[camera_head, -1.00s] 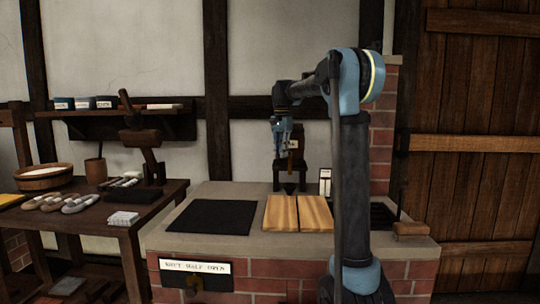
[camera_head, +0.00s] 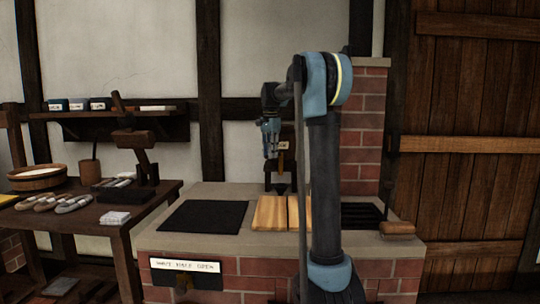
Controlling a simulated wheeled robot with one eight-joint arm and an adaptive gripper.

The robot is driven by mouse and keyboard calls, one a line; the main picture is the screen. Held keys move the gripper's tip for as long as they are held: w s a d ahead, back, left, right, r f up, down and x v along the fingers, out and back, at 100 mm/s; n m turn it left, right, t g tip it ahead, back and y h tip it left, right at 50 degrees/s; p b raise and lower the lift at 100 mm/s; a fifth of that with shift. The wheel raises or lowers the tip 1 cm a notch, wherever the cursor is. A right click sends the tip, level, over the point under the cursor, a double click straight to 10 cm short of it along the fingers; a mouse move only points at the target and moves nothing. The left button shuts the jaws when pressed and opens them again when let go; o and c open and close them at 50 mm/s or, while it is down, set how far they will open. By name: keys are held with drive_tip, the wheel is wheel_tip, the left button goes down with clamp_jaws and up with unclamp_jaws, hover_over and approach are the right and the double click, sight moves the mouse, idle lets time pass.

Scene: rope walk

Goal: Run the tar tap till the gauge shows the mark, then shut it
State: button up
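My gripper (camera_head: 270,145) hangs pointing down above the brick counter, just left of the dark wooden tap stand (camera_head: 282,170) at its back. A small brass-coloured part (camera_head: 282,158) with a pale label shows on the stand, just right of my gripper's tips; I take it for the tar tap. My gripper is too small and dark to tell whether its fingers are open or shut, or whether they touch the tap. The gauge cannot be made out; my arm covers the area right of the stand. No tar flow can be seen.
On the brick counter (camera_head: 225,188) lie a black mat (camera_head: 204,217) and wooden boards (camera_head: 270,213), with a black grate (camera_head: 362,215) and a wooden-handled tool (camera_head: 397,228) to the right. A labelled plate (camera_head: 186,267) is on the front. A cluttered workbench (camera_head: 135,215) stands left.

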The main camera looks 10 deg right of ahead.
drive_tip(key=shift+o, duration=0.7)
wheel_tip(320, 180, up, 12)
drive_tip(key=shift+d+f, duration=0.1)
idle(0.4)
